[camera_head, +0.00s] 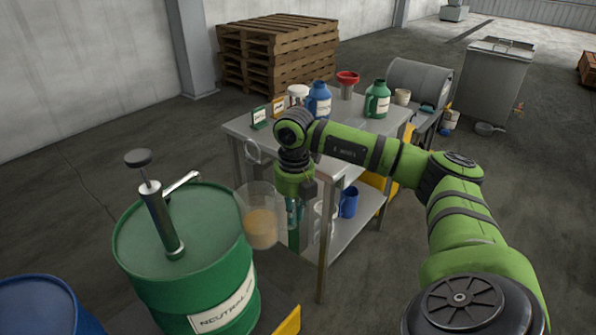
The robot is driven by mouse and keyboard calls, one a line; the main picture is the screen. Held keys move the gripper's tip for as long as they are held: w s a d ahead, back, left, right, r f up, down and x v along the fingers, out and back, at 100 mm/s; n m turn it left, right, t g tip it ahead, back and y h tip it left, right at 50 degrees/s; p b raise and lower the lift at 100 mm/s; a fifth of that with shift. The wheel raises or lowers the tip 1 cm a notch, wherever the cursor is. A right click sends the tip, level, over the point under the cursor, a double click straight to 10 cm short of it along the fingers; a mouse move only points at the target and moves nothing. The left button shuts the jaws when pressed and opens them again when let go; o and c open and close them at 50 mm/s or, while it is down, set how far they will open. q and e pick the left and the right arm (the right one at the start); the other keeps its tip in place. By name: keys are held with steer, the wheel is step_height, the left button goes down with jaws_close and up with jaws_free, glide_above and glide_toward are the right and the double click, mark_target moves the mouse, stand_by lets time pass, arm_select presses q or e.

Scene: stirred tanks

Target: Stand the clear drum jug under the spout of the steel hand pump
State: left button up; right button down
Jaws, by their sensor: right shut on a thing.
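The clear drum jug (257,204) hangs in the air at the centre left, roughly upright, with tan content in its lower part. My right gripper (292,212) is at the jug's right side and is shut on it; its fingertips are partly hidden. The steel hand pump (164,222) stands on top of a green drum (205,222) to the left of the jug. Its pale spout (183,184) points to the right and away, towards the jug's side. The jug is to the right of the spout, apart from it. My left gripper is not in view.
A steel table (239,126) behind the jug bears blue and green jugs, a red funnel (347,78) and small signs. A blue drum (40,305) stands at the lower left. Yellow edges (288,322) show beside the green drum. Pallets (270,55) are stacked behind.

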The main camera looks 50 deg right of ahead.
steer(key=m, duration=0.1)
steer(key=d+m, duration=0.1)
steer(key=m, duration=0.1)
steer(key=shift+w+d+r, duration=0.15)
steer(key=shift+d+r, duration=0.05)
steer(key=shift+r, duration=0.1)
steer(key=shift+f+b, duration=0.1)
steer(key=shift+b, duration=0.25)
